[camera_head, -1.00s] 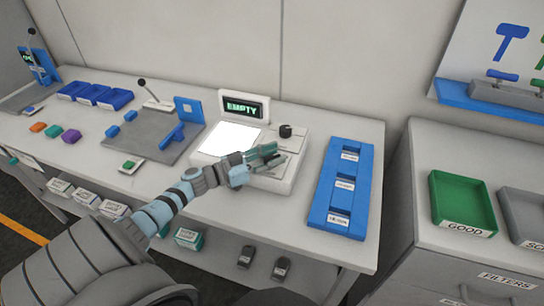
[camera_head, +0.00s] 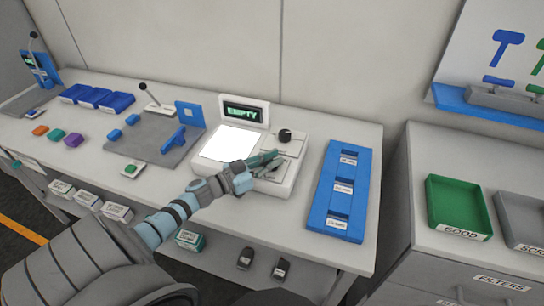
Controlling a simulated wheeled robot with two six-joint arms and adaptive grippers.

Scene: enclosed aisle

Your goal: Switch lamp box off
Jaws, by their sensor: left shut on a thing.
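The lamp box (camera_head: 232,145) is a white unit on the table with a brightly lit white panel. Its display (camera_head: 243,112) stands upright at the back and reads "EMPTY" in green. A black knob (camera_head: 285,135) sits on the box's right part. My left gripper (camera_head: 268,162) is over the front right part of the box, in front of the knob and apart from it. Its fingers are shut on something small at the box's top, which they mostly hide. My right gripper is not in view.
A blue tray with labelled slots (camera_head: 320,222) lies right of the box. A grey plate with blue fixtures (camera_head: 150,145) is at its left. A green "GOOD" tray (camera_head: 460,205) is on the right cabinet. A wall stands behind the table.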

